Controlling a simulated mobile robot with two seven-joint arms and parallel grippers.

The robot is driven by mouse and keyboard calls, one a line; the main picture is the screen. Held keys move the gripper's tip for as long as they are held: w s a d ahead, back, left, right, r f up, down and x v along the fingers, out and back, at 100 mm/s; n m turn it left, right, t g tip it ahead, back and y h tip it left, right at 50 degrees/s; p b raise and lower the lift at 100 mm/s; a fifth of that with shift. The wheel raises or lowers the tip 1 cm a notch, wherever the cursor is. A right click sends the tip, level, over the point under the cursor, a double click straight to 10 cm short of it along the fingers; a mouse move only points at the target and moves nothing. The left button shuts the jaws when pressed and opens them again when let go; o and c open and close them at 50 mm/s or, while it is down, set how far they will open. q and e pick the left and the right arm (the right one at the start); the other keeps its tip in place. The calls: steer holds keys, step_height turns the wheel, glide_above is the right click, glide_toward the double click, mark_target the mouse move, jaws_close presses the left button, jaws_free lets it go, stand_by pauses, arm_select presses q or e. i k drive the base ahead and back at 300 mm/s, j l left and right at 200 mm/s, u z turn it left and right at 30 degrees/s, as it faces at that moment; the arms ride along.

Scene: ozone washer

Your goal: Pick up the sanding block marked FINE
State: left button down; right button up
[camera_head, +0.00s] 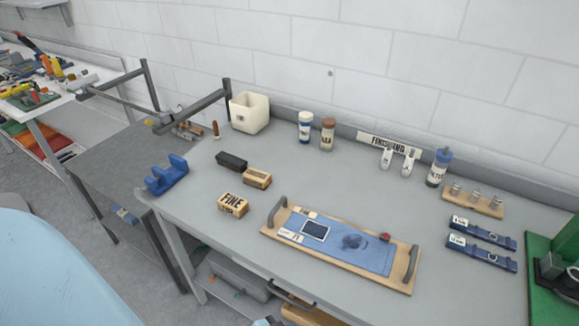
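The sanding block marked FINE (233,205) is a tan block with black lettering on its top. It lies flat on the grey workbench (205,236), near the left front, apart from the things around it. A similar tan block (257,178) with smaller, unreadable marking lies just behind it. Neither of my grippers shows in the head view, and nothing touches the FINE block.
A black block (231,161) lies behind the tan blocks. A blue holder (167,175) stands left, at the bench edge. A wooden tray (398,282) with grey handles and a blue mat lies close to the right. Bottles and a white bin (250,112) stand behind.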

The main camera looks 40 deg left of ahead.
mark_target(236, 206)
steer(key=k+j+u, duration=0.2)
steer(key=u, duration=0.15)
steer(key=k+j+u, duration=0.15)
steer(key=u, duration=0.25)
